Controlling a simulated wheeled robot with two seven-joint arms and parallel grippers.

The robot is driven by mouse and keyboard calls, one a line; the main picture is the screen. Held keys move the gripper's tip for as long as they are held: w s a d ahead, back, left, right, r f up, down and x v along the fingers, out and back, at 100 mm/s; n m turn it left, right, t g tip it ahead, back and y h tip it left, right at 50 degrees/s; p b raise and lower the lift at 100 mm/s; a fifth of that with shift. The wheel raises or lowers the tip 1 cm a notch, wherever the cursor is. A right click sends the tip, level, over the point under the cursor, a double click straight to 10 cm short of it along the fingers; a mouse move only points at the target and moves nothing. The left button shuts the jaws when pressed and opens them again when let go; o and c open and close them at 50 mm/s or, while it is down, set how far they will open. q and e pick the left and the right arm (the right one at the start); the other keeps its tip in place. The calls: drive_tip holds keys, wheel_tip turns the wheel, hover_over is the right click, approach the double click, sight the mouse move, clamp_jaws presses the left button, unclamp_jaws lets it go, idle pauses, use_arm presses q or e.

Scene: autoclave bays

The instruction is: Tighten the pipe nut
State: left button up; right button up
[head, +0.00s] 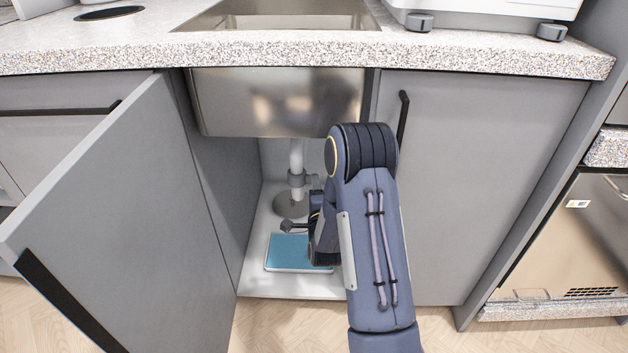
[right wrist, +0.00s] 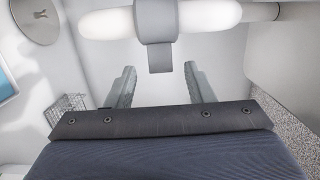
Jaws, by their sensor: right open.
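The pipe nut (head: 296,180) is a grey collar around the white vertical pipe (head: 297,156) under the sink. In the right wrist view the nut (right wrist: 157,20) wraps the pipe (right wrist: 105,22), which lies across the top of the picture, and a grey tab (right wrist: 160,58) sticks out from it. My right gripper (right wrist: 160,76) is open and empty. Its two fingers point at the nut, one to each side of the tab, with the tips short of the nut's collar. In the head view my right arm hides most of this gripper. My left gripper is not in view.
The cabinet's left door (head: 120,215) stands open; the right door (head: 475,180) is shut. The steel sink (head: 280,100) hangs above the opening. A blue-topped flat object (head: 286,251) lies on the cabinet floor. A wire basket (right wrist: 68,106) shows in the right wrist view.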

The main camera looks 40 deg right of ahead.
drive_tip(key=shift+v, duration=1.7)
drive_tip(key=s+a+r+n+g+y+p, duration=0.1)
drive_tip(key=s+a+r+n+g+y, duration=0.1)
drive_tip(key=s+a+r+n+y, duration=0.3)
drive_tip(key=s+a+r+n+g+y+p, duration=0.1)
drive_tip(key=s+a+r+n+g+y, duration=0.1)
drive_tip(key=a+r+n+y, duration=0.35)
drive_tip(key=s+a+r+n+g+y+p, duration=0.1)
drive_tip(key=s+a+r+n+g, duration=0.15)
drive_tip(key=s+a+n, duration=0.55)
drive_tip(key=s+a+r+n+g+y, duration=0.1)
drive_tip(key=s+a+n+g+y, duration=0.2)
drive_tip(key=s, duration=0.9)
wheel_tip(320, 180, up, 37)
drive_tip(key=n+h+p, duration=0.1)
drive_tip(key=p, duration=3.7)
drive_tip(key=shift+a+r, duration=0.2)
drive_tip(key=shift+a, duration=0.15)
